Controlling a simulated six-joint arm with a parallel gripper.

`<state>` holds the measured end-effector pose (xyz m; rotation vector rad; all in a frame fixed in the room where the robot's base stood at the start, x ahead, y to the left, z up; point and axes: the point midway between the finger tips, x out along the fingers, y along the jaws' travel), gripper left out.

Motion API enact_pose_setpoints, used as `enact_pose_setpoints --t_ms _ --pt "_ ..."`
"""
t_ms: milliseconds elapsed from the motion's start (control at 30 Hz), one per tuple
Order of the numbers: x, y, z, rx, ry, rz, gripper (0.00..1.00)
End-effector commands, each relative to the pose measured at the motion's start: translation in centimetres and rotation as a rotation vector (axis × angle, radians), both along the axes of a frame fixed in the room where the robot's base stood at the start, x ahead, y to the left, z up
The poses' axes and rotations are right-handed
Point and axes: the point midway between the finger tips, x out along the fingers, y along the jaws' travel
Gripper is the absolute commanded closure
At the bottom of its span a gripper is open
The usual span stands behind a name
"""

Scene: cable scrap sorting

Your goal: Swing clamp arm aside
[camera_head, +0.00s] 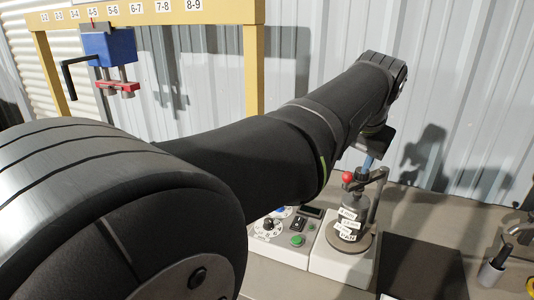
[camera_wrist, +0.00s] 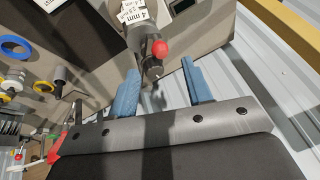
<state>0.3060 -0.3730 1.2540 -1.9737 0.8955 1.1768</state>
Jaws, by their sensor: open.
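The clamp arm (camera_head: 377,176) is a dark grey bar with a red ball knob (camera_head: 346,177), on top of a labelled cylindrical device (camera_head: 350,222) with a round grey base plate. In the wrist view the clamp arm (camera_wrist: 147,52) and its red knob (camera_wrist: 160,47) point toward my gripper (camera_wrist: 162,82). The two blue fingers are spread apart, one on each side of the arm's end, with visible space between. I cannot tell whether either finger touches it. In the head view my gripper (camera_head: 369,163) is just above the clamp arm, mostly hidden by my wrist.
A control box (camera_head: 283,228) with a dial and green button stands left of the device. A dark mat (camera_head: 424,267) lies to the right. Behind is a corrugated metal wall (camera_head: 460,90). A yellow frame (camera_head: 254,60) carries a blue clamp unit (camera_head: 109,46).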

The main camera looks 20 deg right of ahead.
Motion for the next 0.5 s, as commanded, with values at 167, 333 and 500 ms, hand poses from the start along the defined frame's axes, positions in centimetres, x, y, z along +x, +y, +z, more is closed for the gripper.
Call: enact_pose_setpoints --t_ms 167,333,500 --pt "1.4 -0.8 -3.6 0.003 0.002 0.001 0.54" --pt "2.3 -1.4 -5.9 0.002 0.002 0.001 0.54" --pt "2.8 -1.7 -7.0 0.001 0.001 0.0 0.54"
